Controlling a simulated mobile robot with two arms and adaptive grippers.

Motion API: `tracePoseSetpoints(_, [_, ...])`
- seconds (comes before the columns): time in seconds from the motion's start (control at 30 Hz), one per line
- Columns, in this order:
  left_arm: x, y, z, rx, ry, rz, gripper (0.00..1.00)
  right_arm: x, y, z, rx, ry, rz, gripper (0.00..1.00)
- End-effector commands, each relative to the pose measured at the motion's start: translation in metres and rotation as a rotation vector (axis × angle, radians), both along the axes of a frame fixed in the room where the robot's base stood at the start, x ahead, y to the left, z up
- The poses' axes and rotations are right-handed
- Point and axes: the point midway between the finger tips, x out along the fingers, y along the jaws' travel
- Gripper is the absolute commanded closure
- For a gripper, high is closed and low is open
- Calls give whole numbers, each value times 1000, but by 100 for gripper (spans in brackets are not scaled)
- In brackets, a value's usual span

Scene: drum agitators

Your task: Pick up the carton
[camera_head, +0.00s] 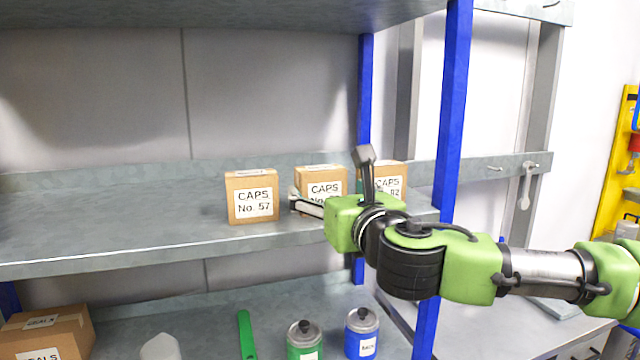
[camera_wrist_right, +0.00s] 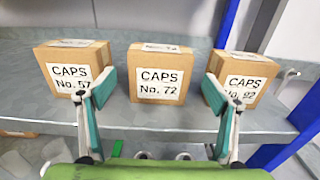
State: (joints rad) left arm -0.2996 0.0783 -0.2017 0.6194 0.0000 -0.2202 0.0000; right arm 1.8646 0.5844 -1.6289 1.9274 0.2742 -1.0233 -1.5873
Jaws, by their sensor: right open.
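Three brown cartons with white CAPS labels stand in a row on the grey shelf. The left carton, No. 57 (camera_head: 252,197), also shows in the right wrist view (camera_wrist_right: 75,68). The middle carton, No. 72 (camera_wrist_right: 160,75), is partly hidden in the head view (camera_head: 322,184). The right carton, No. 92 (camera_wrist_right: 243,80), is partly behind my gripper in the head view (camera_head: 396,172). My right gripper (camera_wrist_right: 160,88) is open and empty. Its fingers are spread to either side of the middle carton, in front of the row. My left gripper is not in view.
The grey shelf (camera_head: 120,235) has free room to the left of the cartons. A blue post (camera_head: 450,120) stands at the right, near my right arm. A lower shelf holds a carton (camera_head: 55,330), a green can (camera_head: 304,340) and a blue can (camera_head: 361,332). Another shelf hangs above.

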Motion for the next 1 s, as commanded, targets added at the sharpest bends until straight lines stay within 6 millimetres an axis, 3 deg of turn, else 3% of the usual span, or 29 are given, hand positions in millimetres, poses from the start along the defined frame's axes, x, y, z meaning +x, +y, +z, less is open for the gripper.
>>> tracePoseSetpoints(0.17, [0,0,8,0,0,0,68,10,3,1,0,1,-1,18])
tracePoseSetpoints(0.33, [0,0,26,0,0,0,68,32,11,-1,0,2,-1,18])
tracePoseSetpoints(0.5, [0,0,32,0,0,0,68,49,17,-4,1,1,-1,18])
tracePoseSetpoints(0.8, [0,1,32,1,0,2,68,53,18,-5,1,-1,-1,18])
tracePoseSetpoints(0.83, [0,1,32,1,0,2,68,53,18,-5,1,-1,-1,21])
tracePoseSetpoints(1.0, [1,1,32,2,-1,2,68,53,17,-5,1,-1,-1,64])
